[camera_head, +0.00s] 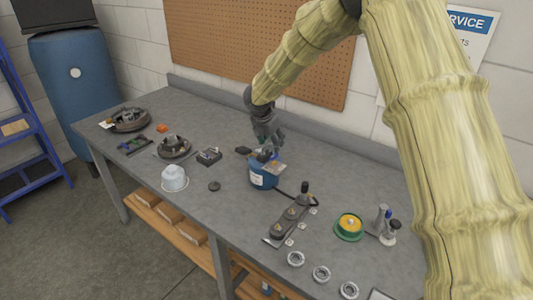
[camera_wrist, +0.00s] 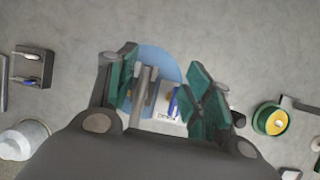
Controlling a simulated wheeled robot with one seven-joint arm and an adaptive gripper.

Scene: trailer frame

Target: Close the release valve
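My gripper (camera_head: 268,142) is over the blue canister (camera_head: 262,179) on the grey bench. In the wrist view the gripper (camera_wrist: 163,100) is open, with its teal-padded fingers apart on either side of the canister's top. Between them show a grey rod-like part (camera_wrist: 142,92), a pale label plate (camera_wrist: 167,103) and a small blue part (camera_wrist: 173,102). I cannot tell whether a finger touches any of these. No part is clearly marked as the release valve. A black hose runs from the canister to a dark metal block (camera_head: 290,216) with a black upright knob (camera_head: 305,188).
A clear jar (camera_head: 174,179), a black puck (camera_head: 214,186) and a small dark box (camera_head: 209,156) are to the left. A pegboard (camera_head: 255,45) hangs behind.

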